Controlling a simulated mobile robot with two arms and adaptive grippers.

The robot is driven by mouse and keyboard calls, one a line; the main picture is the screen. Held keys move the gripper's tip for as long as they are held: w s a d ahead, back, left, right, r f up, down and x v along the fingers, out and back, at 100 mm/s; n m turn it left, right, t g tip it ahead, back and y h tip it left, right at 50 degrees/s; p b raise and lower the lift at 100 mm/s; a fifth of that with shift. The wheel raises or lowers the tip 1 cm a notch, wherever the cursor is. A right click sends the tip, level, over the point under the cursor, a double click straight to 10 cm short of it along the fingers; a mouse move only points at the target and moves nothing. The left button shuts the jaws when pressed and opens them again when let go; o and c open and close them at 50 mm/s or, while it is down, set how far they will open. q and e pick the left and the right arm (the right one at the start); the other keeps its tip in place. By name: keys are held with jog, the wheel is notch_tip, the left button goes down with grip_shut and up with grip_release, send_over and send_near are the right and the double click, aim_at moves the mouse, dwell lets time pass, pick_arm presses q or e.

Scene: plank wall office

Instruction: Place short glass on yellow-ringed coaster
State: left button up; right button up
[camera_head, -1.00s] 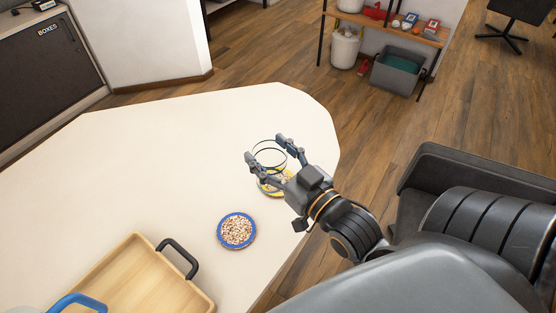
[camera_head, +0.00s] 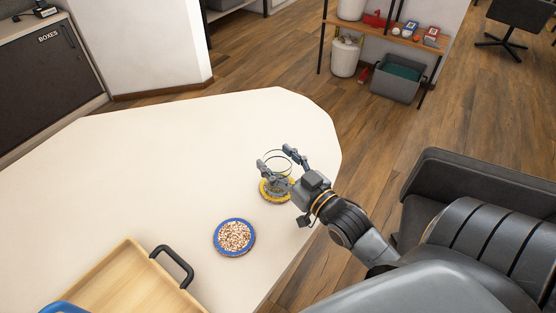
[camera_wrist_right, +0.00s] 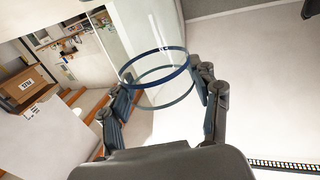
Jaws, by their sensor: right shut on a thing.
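The short glass (camera_head: 279,164) is clear with a thin dark rim. It stands upright between the fingers of my right gripper (camera_head: 276,158), which is shut on it. In the right wrist view the glass (camera_wrist_right: 158,80) shows its blue-tinted rim between the two fingers (camera_wrist_right: 160,102). The yellow-ringed coaster (camera_head: 268,194) lies on the table near its right edge, directly under the glass and partly hidden by it and the gripper. I cannot tell whether the glass base touches the coaster. My left gripper is not in view.
A blue-ringed coaster (camera_head: 234,250) with a speckled middle lies nearer on the white table (camera_head: 170,150). A wooden tray (camera_head: 125,280) with a dark handle is at the front left. The far table is clear. A dark chair (camera_head: 440,190) stands at the right.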

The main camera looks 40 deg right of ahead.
jog(key=o, duration=1.7)
jog(key=shift+f, duration=0.1)
jog(key=s, duration=0.8)
jog(key=s+d, duration=0.1)
jog(key=s, duration=0.3)
jog(key=shift+b, duration=0.35)
